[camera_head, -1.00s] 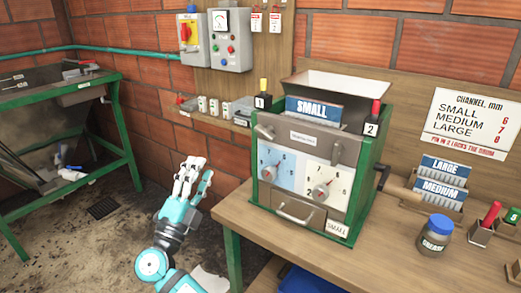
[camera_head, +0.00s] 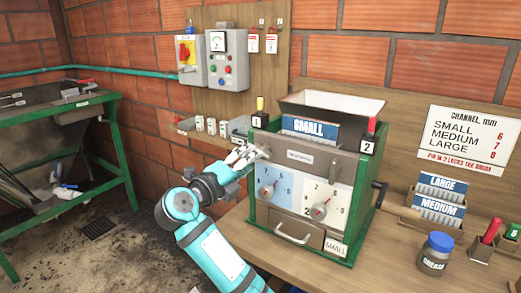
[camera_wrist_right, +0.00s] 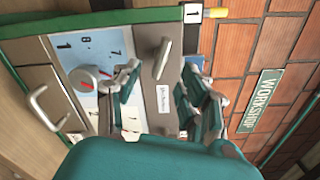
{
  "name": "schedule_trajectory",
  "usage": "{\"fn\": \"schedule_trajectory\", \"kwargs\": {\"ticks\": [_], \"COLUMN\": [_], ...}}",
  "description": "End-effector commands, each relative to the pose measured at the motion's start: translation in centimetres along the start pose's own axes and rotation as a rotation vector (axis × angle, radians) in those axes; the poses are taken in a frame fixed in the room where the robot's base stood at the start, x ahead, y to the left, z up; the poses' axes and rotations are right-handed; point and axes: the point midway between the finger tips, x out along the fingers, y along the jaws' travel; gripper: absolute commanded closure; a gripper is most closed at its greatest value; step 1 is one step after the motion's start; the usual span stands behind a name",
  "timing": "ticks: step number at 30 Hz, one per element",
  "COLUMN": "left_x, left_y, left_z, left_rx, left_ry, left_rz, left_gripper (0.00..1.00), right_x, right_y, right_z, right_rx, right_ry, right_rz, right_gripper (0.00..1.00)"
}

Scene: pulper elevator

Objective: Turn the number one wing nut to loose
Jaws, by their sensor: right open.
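The number one wing nut (camera_head: 263,151) is a grey metal bar at the upper left of the machine's front, near the "1" plate (camera_head: 257,120). In the right wrist view this wing nut (camera_wrist_right: 162,58) lies ahead of the gap between my fingers, and no finger visibly touches it. My right gripper (camera_head: 246,155) is open in front of the machine's upper left, close to the wing nut. Both finger sets show in the wrist view (camera_wrist_right: 163,95). The second wing nut (camera_head: 335,172) sits farther right. My left gripper is not in view.
Below the wing nuts are two dials, a blue-plated one (camera_head: 267,191) and a white-plated one (camera_head: 319,211), and a drawer handle (camera_head: 292,233). A grease jar (camera_head: 435,254) stands on the bench to the right. A control box (camera_head: 228,59) hangs on the wall behind.

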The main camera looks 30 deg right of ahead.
Motion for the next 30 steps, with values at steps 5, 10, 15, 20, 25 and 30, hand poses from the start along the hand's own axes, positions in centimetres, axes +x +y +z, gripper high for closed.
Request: {"fn": "schedule_trajectory", "kwargs": {"ticks": [5,10,15,20,25,30], "left_x": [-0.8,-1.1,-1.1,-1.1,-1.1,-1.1], "left_y": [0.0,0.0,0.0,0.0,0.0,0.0], "left_z": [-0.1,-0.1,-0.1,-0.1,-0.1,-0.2], "left_rx": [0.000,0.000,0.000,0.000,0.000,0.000], "left_ry": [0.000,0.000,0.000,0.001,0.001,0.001], "left_rz": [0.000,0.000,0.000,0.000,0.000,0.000], "left_gripper": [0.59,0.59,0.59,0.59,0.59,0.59], "right_x": [3.4,5.2,5.7,5.7,5.7,5.7], "right_y": [-0.2,-0.1,0.0,0.0,0.0,0.0], "right_z": [0.0,0.0,0.0,0.0,0.0,0.0], "right_rx": [-0.001,-0.001,0.000,0.000,0.000,0.000], "right_ry": [0.003,0.000,0.000,0.000,0.000,0.000], "right_rz": [-0.003,-0.002,0.000,0.000,0.000,0.000], "right_gripper": [0.57,0.57,0.57,0.57,0.73,0.95]}}
